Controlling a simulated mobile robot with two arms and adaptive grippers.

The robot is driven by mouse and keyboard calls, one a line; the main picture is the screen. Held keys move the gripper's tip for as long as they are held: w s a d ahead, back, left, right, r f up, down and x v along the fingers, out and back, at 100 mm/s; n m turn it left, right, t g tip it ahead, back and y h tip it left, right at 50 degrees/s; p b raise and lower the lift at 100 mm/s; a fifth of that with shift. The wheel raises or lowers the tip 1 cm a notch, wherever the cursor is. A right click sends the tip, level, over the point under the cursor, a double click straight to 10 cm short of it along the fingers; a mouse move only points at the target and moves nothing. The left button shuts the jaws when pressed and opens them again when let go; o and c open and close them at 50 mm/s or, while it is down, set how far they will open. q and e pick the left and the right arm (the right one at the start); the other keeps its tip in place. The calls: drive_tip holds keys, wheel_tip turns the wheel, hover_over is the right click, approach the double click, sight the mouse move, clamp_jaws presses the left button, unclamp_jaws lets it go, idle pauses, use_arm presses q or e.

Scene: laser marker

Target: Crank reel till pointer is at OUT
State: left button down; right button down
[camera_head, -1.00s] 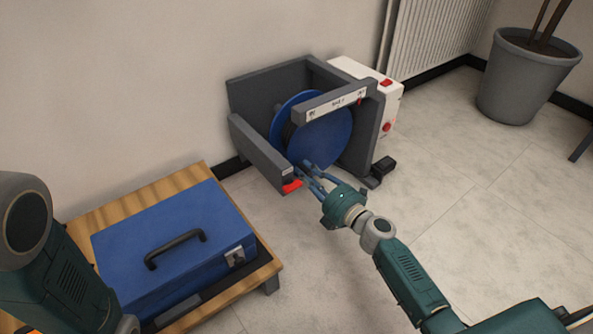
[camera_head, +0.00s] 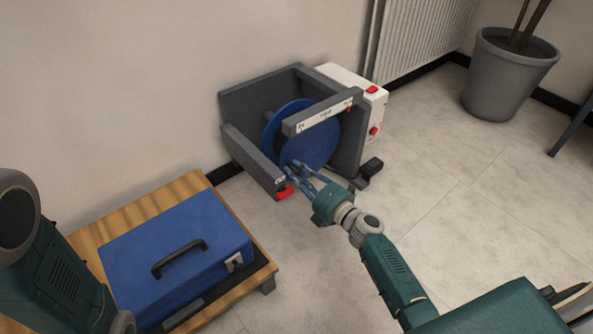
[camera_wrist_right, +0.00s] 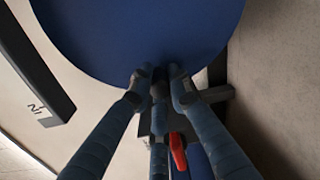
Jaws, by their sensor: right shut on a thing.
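The blue reel (camera_head: 312,140) stands upright in a grey open frame (camera_head: 240,98) on the floor by the wall. A white label strip (camera_head: 325,116) runs along the frame's upper front bar. My right gripper (camera_head: 294,168) is at the reel's lower front face, shut on the dark crank handle (camera_wrist_right: 160,76), which is mostly hidden by the fingers. The blue disc (camera_wrist_right: 140,35) fills the top of the right wrist view. My left gripper is out of view.
A red lever (camera_head: 284,193) sits on the lower bar's end, close below my right fingers. A white box with red buttons (camera_head: 366,97) adjoins the frame. A blue case (camera_head: 175,255) lies on a wooden platform (camera_head: 92,230) at left. Floor at right is clear up to a plant pot (camera_head: 507,78).

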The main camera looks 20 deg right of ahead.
drive_tip(key=shift+a+r, duration=0.1)
drive_tip(key=shift+a, duration=0.1)
drive_tip(key=c, duration=1.7)
unclamp_jaws()
drive_tip(key=shift+o, duration=0.4)
drive_tip(key=shift+d, duration=0.1)
drive_tip(key=shift+s, duration=0.1)
drive_tip(key=shift+s+d, duration=0.15)
drive_tip(key=shift+s, duration=0.15)
drive_tip(key=v, duration=1.1)
drive_tip(key=shift+s, duration=0.1)
